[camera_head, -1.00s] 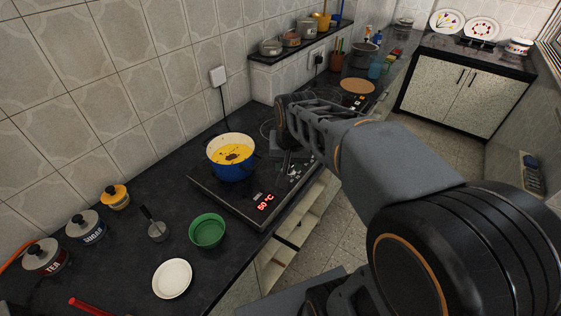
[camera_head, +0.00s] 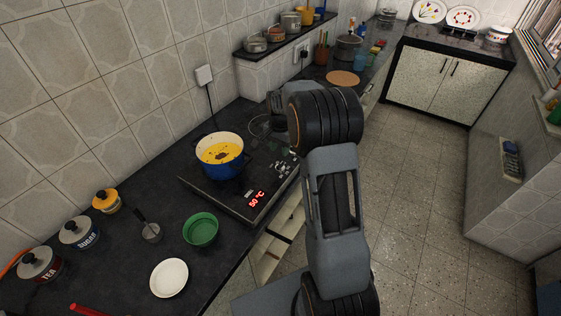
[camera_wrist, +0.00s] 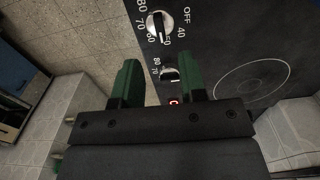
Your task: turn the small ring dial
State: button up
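In the wrist view, one dial (camera_wrist: 159,25) has a pale knob and a printed scale with OFF and numbers from 40 to 80. A second dial (camera_wrist: 170,74) lies below it, between my fingertips in the picture and partly hidden. I cannot tell which is the small ring dial. My gripper (camera_wrist: 162,80) is open, with green fingertips apart and nothing between them. How far it is above the panel is unclear. A ring outline (camera_wrist: 252,85) shows on the black hob right of the dials. In the head view the hob (camera_head: 220,193) reads 50 °C; my arm hides the gripper.
A blue pot (camera_head: 222,168) with yellow food stands on the hob. A green bowl (camera_head: 201,240), a white plate (camera_head: 169,278) and lidded jars (camera_head: 80,233) are at the left. A shelf with pots (camera_head: 285,40) is behind. The floor (camera_head: 420,190) at right is clear.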

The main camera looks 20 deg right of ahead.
aim_at(280, 164)
notch_tip(280, 164, down, 8)
jog(key=shift+r+p, duration=0.2)
jog(key=shift+p, duration=0.2)
grip_shut()
dwell(0.3)
